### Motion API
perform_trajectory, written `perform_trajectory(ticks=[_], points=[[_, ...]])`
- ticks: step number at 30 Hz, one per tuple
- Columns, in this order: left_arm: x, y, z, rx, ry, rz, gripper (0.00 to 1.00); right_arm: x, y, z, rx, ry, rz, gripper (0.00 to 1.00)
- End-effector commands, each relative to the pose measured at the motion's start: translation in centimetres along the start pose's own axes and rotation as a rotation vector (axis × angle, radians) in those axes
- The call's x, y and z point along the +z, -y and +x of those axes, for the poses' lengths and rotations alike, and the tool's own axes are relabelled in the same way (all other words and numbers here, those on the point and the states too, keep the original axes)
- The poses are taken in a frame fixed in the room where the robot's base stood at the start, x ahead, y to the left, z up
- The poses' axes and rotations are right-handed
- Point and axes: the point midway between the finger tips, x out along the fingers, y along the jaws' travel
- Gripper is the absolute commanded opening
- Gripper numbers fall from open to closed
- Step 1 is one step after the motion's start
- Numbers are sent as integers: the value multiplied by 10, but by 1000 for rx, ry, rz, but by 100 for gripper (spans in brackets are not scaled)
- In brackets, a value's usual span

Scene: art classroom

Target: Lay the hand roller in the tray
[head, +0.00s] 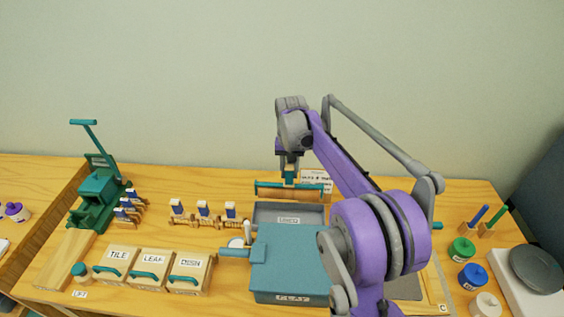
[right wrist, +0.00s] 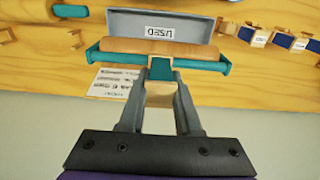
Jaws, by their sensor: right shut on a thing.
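The hand roller, a wooden cylinder in a teal frame, hangs level from my right gripper (head: 289,166). In the head view the roller (head: 290,189) appears just beyond the grey tray labelled USED (head: 265,213). In the right wrist view the roller (right wrist: 158,48) overlaps the near edge of the tray (right wrist: 125,22), apart from its floor; its exact height is hard to tell. The two fingers of my right gripper (right wrist: 160,98) are shut on the roller's handle. My left gripper is not in view.
A blue-teal box (head: 290,255) stands in front of the tray. Several wooden stamps (head: 204,214) stand to its left, with labelled boxes (head: 150,270) nearer. A printed card (head: 314,178) stands behind the roller. Paint jars (head: 472,276) are at the right.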

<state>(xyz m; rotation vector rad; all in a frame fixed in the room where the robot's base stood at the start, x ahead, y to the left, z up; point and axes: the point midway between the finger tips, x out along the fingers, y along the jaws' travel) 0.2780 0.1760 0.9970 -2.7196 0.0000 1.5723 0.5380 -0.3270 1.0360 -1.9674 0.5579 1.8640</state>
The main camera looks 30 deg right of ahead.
Motion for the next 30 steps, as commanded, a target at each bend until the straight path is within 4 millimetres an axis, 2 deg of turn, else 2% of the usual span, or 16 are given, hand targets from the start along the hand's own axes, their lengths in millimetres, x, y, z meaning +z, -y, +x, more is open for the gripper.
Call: perform_trajectory(ticks=[11, 30], points=[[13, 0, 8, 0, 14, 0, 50, 2, -1, 21, 1, 2, 0, 0], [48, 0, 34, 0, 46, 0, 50, 6, 0, 84, 1, 1, -1, 0]])
